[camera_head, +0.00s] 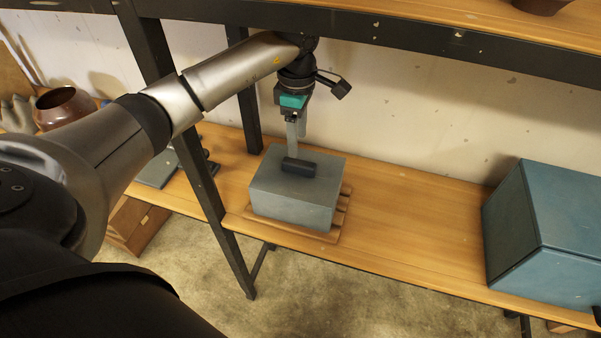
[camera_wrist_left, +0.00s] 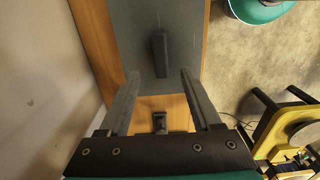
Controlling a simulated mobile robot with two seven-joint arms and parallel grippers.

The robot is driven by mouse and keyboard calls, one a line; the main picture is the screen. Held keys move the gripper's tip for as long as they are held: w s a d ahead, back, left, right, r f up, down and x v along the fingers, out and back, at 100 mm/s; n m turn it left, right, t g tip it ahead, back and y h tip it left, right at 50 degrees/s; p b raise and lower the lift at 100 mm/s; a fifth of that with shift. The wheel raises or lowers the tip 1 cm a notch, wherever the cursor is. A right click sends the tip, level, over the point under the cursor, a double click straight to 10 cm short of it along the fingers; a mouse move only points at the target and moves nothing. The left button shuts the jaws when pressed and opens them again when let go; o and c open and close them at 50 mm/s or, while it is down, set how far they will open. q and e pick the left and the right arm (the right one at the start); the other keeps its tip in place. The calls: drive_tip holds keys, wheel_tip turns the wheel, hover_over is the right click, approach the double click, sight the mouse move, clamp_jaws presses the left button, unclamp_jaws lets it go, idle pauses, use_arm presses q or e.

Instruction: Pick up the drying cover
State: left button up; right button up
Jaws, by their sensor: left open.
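The drying cover (camera_head: 292,195) is a grey box with a dark bar handle (camera_head: 298,167) on top, and it sits on a slatted wooden board (camera_head: 343,205) on the shelf. It also shows in the left wrist view (camera_wrist_left: 185,25), with its handle (camera_wrist_left: 160,55) near the middle. My left gripper (camera_head: 293,152) points down just above the cover, close to the handle. In the left wrist view my left gripper (camera_wrist_left: 160,76) is open, its fingers apart on either side of the handle's line. I cannot tell whether the fingertips reach handle height. My right gripper is not in view.
A dark post (camera_head: 190,150) stands left of the cover, and a dark beam (camera_head: 430,40) runs above. A blue box (camera_head: 550,235) stands at the right. The wooden shelf (camera_head: 415,220) between is clear. A brown pot (camera_head: 62,108) is at far left. The wrist view shows yellow equipment (camera_wrist_left: 270,135).

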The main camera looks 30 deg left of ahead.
sight(299, 162)
use_arm(q)
drive_tip(key=f, duration=0.2)
drive_tip(key=shift+s+d+f, duration=0.1)
drive_tip(key=shift+d+f, duration=0.1)
drive_tip(key=shift+f, duration=0.2)
wheel_tip(299, 162, down, 4)
drive_tip(key=shift+r+b, duration=0.2)
drive_tip(key=shift+b, duration=0.45)
drive_tip(key=shift+c, duration=1)
drive_tip(key=shift+r, duration=0.1)
clamp_jaws()
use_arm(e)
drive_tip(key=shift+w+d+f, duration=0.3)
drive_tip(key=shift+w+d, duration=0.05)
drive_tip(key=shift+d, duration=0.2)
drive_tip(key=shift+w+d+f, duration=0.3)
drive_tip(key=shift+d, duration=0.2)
